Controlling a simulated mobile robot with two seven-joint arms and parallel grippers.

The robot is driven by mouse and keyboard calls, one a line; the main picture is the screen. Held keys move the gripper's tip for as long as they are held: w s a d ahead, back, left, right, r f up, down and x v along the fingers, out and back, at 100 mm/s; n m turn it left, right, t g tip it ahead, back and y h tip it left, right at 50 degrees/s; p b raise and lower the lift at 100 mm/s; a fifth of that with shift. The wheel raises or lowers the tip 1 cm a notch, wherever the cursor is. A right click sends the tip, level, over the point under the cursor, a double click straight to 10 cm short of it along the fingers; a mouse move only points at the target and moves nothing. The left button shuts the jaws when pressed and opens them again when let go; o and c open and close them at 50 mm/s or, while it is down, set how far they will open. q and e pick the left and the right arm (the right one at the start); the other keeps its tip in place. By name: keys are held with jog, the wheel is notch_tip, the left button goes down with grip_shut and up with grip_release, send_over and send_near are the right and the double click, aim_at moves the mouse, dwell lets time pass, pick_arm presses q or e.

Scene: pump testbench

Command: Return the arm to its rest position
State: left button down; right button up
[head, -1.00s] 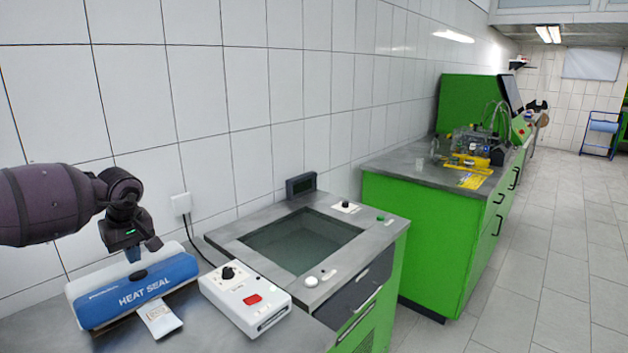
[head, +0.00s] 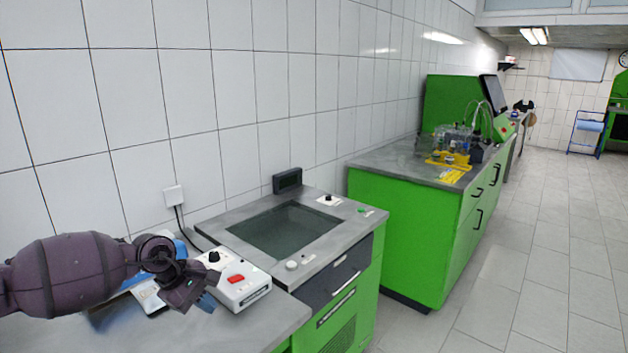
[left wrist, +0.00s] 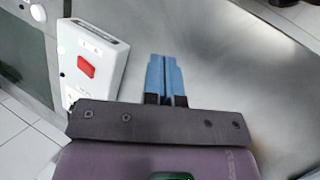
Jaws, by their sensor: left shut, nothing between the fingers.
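My left arm comes in from the left in the head view. Its gripper (head: 207,302) hangs above the grey bench, close in front of the white control box (head: 245,285). In the left wrist view the two blue fingers of the gripper (left wrist: 164,62) lie together with nothing between them. The blue heat sealer (head: 182,248) is mostly hidden behind my arm. A small pale packet (head: 147,297) lies partly hidden beside it. My right gripper is not in view.
The white box, with a red button, also shows in the left wrist view (left wrist: 92,58). A bath (head: 285,232) sunk in a grey top stands to the right. A green cabinet (head: 405,235) with lab gear stands farther back. Floor (head: 520,290) at right is clear.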

pick_arm(q)
jog(key=s+d+r+n+t+h, duration=0.2)
jog(key=s+d+n+t+h, duration=0.3)
jog(key=d+n, duration=0.4)
jog(key=s+d+r+n+t+h, duration=0.1)
jog(key=s+d+n+t+h, duration=0.35)
jog(key=d+n, duration=0.5)
jog(key=s+a+f+n+t+y, duration=0.1)
jog(key=s+a+f+n+y, duration=0.35)
jog(key=a+n+y, duration=0.75)
jog(key=s+a+f+n+t+y, duration=0.1)
jog(key=s+a+f+n+y, duration=0.3)
jog(key=n, duration=1.4)
jog(key=s+a+f+n+g, duration=0.2)
jog(key=s+n+g, duration=0.15)
jog(key=s, duration=0.35)
jog(key=s+a+f+n+g, duration=0.2)
jog(key=s+a+n+g, duration=0.15)
jog(key=s, duration=0.35)
jog(key=s+a+f+n+g, duration=0.25)
jog(key=s+n, duration=0.25)
jog(key=s, duration=0.3)
jog(key=w+f+m+t, duration=0.1)
jog(key=w+f+t, duration=0.6)
jog(key=f, duration=0.3)
jog(key=shift+w+d+h, duration=0.15)
jog(key=shift+d+h, duration=0.2)
jog(key=shift+h, duration=0.1)
